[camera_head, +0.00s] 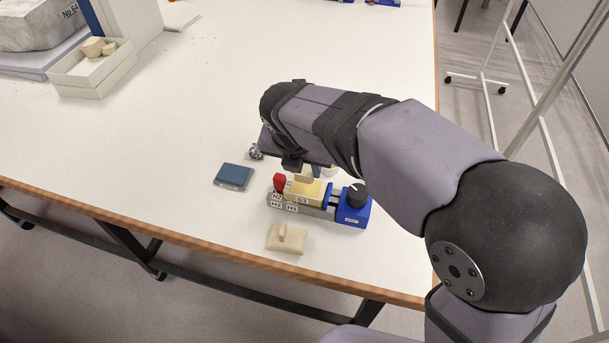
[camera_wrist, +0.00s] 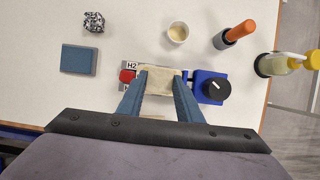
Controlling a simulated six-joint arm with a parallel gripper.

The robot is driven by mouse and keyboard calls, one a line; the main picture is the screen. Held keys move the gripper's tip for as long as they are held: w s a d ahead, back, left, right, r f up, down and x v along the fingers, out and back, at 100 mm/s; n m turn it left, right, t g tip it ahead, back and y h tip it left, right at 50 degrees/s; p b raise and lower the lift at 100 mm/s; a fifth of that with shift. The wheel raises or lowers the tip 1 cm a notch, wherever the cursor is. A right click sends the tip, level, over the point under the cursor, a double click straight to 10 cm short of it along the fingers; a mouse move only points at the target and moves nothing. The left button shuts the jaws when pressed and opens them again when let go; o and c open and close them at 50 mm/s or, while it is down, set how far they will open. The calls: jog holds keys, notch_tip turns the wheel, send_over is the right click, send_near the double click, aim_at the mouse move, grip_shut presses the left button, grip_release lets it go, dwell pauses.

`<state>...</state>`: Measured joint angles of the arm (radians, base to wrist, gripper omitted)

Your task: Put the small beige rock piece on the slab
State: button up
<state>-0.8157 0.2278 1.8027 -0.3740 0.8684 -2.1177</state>
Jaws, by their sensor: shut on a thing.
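My gripper (camera_head: 304,170) is shut on a small beige rock piece (camera_head: 303,175). It holds the piece over a pale yellow-beige slab (camera_head: 304,193) in a grey and blue vise (camera_head: 329,206). In the wrist view, the two fingers (camera_wrist: 160,80) are on either side of the beige piece (camera_wrist: 160,85), and the slab under it is hard to tell apart. Whether the piece touches the slab is unclear. The vise's black knob (camera_wrist: 216,88) is to the right of the fingers.
A beige block with a raised ridge (camera_head: 286,240) lies in front of the vise. A blue box (camera_head: 234,176) and a speckled lump (camera_wrist: 93,22) are to the left. A small cup (camera_wrist: 178,32), an orange-handled tool (camera_wrist: 238,33) and a bottle (camera_wrist: 275,65) stand beyond the vise.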

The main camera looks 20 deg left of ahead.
aim_at(303, 175)
jog(key=shift+f, duration=1.8)
jog(key=shift+f, duration=0.15)
jog(key=o, duration=1.2)
jog(key=shift+s+r, duration=0.1)
jog(key=shift+r, duration=0.4)
jog(key=v, duration=1.1)
jog(key=shift+r, duration=0.2)
